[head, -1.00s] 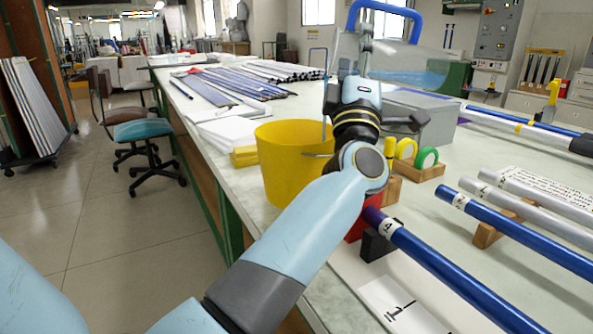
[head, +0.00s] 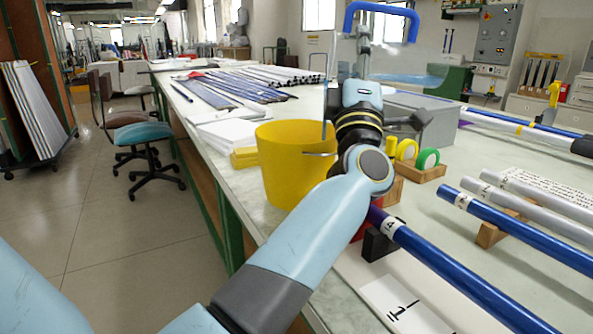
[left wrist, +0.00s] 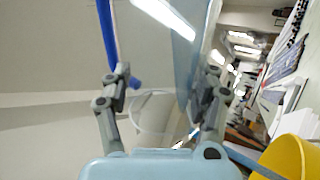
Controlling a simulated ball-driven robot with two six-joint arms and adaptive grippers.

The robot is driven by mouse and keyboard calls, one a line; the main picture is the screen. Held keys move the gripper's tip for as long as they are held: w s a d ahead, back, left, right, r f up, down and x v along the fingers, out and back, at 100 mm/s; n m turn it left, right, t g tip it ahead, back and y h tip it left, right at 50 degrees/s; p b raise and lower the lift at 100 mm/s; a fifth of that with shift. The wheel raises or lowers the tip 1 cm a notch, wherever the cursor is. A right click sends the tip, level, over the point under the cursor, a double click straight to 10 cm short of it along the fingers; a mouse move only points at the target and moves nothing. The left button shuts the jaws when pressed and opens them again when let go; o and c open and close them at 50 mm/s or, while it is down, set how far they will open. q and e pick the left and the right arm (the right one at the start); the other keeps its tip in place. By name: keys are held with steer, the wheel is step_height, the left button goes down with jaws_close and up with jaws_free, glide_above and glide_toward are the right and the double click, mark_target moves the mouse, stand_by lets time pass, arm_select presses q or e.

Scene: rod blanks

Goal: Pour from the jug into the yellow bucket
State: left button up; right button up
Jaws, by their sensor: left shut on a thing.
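The clear jug with a blue handle (head: 382,9) is held up above the table, behind and to the right of the bucket in the head view. Its see-through body is hard to make out; a bluish patch (head: 405,79) looks like water inside. My left gripper (head: 363,52) is shut on the jug. In the left wrist view, the blue handle (left wrist: 109,38) shows beyond the fingers. The yellow bucket (head: 288,172) stands upright near the table's left edge, left of my left wrist; its contents cannot be seen. Its rim also shows in the left wrist view (left wrist: 290,158). My right gripper is not in view.
A grey box (head: 432,122) stands behind my wrist. A blue rod (head: 450,268) and other rods lie on supports at right. White sheets (head: 228,133) lie behind the bucket.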

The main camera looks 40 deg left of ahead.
arm_select(q)
steer(key=shift+f, duration=0.4)
